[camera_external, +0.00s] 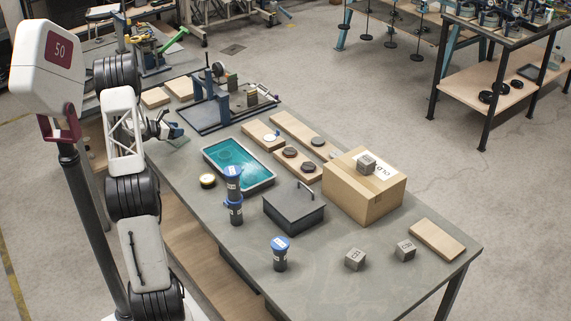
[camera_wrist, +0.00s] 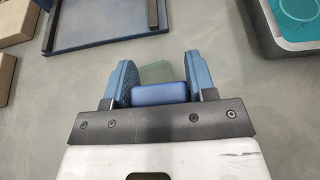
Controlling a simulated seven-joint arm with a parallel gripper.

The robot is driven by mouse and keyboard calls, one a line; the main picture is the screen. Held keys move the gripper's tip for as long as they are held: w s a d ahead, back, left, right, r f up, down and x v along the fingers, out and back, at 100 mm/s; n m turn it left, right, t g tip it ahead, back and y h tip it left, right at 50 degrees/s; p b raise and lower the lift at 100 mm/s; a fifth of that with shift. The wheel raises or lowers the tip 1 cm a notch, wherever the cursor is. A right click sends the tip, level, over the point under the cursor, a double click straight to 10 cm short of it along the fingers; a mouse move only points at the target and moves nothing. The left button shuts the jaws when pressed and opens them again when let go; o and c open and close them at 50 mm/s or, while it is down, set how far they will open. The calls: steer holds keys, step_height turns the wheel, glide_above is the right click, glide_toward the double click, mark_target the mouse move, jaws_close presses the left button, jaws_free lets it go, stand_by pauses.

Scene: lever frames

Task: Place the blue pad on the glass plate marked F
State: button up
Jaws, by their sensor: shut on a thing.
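My gripper (camera_external: 176,131) is at the far left end of the table, above its surface. In the wrist view, its blue fingers (camera_wrist: 160,88) are shut on a small blue pad (camera_wrist: 160,94) between them. A translucent greenish glass plate (camera_wrist: 156,71) shows just beyond the pad, partly hidden by the pad and fingers. I cannot tell whether the pad touches the plate. No letter on the plate can be read.
A grey tray with teal liquid (camera_external: 238,165) is right of my gripper. A blue-framed rig (camera_external: 222,105) stands behind. Wooden boards with dark discs (camera_external: 290,152), a cardboard box (camera_external: 364,195), a dark lidded box (camera_external: 294,212) and blue-capped cylinders (camera_external: 234,195) are farther right.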

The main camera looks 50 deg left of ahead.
mark_target(178, 143)
steer(key=shift+f, duration=2)
steer(key=shift+f, duration=0.15)
steer(key=o, duration=0.9)
steer(key=shift+r, duration=0.2)
steer(key=v, duration=1.2)
